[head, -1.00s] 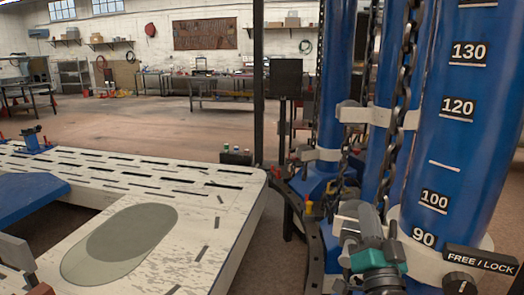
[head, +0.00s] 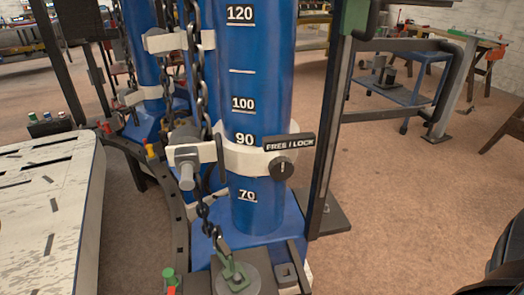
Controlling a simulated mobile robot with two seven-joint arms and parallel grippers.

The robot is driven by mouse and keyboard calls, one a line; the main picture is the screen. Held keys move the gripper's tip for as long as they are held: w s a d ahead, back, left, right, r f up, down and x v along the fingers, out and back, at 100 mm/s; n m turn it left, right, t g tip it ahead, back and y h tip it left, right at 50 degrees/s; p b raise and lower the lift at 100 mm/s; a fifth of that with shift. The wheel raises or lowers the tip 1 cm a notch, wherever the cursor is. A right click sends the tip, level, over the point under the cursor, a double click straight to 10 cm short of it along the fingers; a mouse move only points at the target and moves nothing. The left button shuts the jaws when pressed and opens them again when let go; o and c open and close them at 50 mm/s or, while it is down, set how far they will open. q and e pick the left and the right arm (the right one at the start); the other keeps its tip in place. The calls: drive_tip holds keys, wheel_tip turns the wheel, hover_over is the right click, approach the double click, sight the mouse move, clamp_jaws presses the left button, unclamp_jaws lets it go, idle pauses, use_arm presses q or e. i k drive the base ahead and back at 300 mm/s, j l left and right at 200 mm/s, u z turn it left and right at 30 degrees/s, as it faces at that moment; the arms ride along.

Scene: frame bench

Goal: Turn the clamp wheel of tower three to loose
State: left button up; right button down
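The nearest blue tower (head: 258,55) stands upright in the middle, with white height marks from 70 to 120. A white collar (head: 240,158) rings it near the 90 mark. On the collar's right side is a small dark round clamp wheel (head: 281,168) with a pale mark, under a black FREE / LOCK plate (head: 289,142). The mark's exact setting is too small to tell. No tower number is readable, so I cannot tell whether this is tower three. Neither of my grippers shows, and nothing touches the wheel.
A chain (head: 201,90) hangs left of the tower, down to a green shackle (head: 232,270). Another blue tower (head: 136,60) stands behind left. A dark post (head: 330,130) rises just right of the wheel. A slotted white table (head: 45,225) is at left; brown floor (head: 400,200) is open at right.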

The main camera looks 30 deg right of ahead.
sight(281, 168)
drive_tip(key=z, duration=1.2)
